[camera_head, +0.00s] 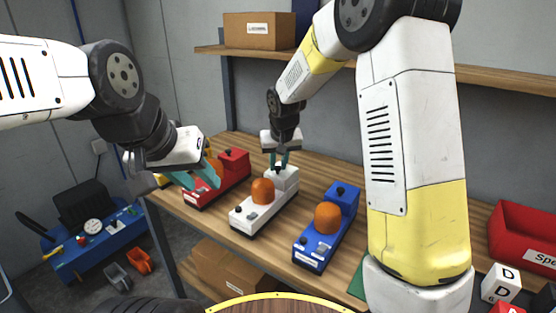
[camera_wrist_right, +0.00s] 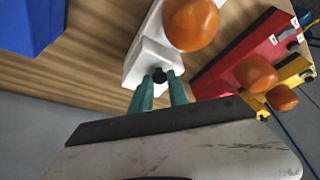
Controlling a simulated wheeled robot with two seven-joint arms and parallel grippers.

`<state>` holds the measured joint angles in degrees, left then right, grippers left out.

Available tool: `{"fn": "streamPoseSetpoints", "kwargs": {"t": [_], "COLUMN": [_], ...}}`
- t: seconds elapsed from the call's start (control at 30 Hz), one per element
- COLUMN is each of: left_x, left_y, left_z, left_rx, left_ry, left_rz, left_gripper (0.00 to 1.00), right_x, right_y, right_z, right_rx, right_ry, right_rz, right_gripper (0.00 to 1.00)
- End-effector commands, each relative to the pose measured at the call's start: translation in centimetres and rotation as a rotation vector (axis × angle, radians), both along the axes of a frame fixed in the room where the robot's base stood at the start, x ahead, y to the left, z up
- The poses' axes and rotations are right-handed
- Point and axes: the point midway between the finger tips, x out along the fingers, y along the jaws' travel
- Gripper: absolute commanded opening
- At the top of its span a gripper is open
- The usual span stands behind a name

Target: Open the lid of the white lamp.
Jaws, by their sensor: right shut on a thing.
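The white lamp (camera_head: 243,219) stands on the wooden table between a red lamp and a blue lamp. It has an orange dome (camera_head: 262,190) and a raised white box part (camera_head: 287,180) at its back. My right gripper (camera_head: 279,164) is over this back part, fingers pointing down. In the right wrist view its teal fingers (camera_wrist_right: 160,88) are shut on the small black knob (camera_wrist_right: 159,75) on top of the white box part (camera_wrist_right: 143,62). The box part looks closed. My left gripper (camera_head: 197,177) hangs empty in front of the red lamp, its teal fingers apart.
The red lamp (camera_head: 234,161) is left of the white one, the blue lamp (camera_head: 322,240) right. A yellow lamp shows in the wrist view (camera_wrist_right: 290,75). A red bin (camera_head: 522,232) and letter blocks (camera_head: 501,284) are at the right. A shelf (camera_head: 480,78) runs behind.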

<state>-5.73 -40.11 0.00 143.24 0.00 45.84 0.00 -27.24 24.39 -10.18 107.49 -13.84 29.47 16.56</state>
Motion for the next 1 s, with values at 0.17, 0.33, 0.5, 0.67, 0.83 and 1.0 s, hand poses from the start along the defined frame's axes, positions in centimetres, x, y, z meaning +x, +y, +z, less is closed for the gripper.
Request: {"fn": "streamPoseSetpoints", "kwargs": {"t": [0.17, 0.33, 0.5, 0.67, 0.83, 1.0], "left_x": [0.0, 0.0, 0.0, 0.0, 0.0, 0.0], "left_y": [0.0, 0.0, 0.0, 0.0, 0.0, 0.0], "left_z": [0.0, 0.0, 0.0, 0.0, 0.0, 0.0], "left_rx": [0.000, 0.000, 0.000, 0.000, 0.000, 0.000], "left_ry": [0.000, 0.000, 0.000, 0.000, 0.000, 0.000], "left_rz": [0.000, 0.000, 0.000, 0.000, 0.000, 0.000], "left_gripper": [0.36, 0.36, 0.36, 0.36, 0.36, 0.36], "right_x": [0.0, 0.0, 0.0, 0.2, 0.7, 1.7], "right_y": [0.0, 0.0, 0.0, -0.1, -0.5, -1.2], "right_z": [0.0, 0.0, 0.0, 0.2, 0.6, 1.2], "right_rx": [0.000, 0.000, 0.000, 0.009, 0.042, 0.102], "right_ry": [0.000, 0.000, 0.001, 0.012, 0.059, 0.148], "right_rz": [0.000, 0.000, 0.000, -0.001, -0.004, -0.006], "right_gripper": [0.00, 0.00, 0.00, 0.00, 0.00, 0.00]}}
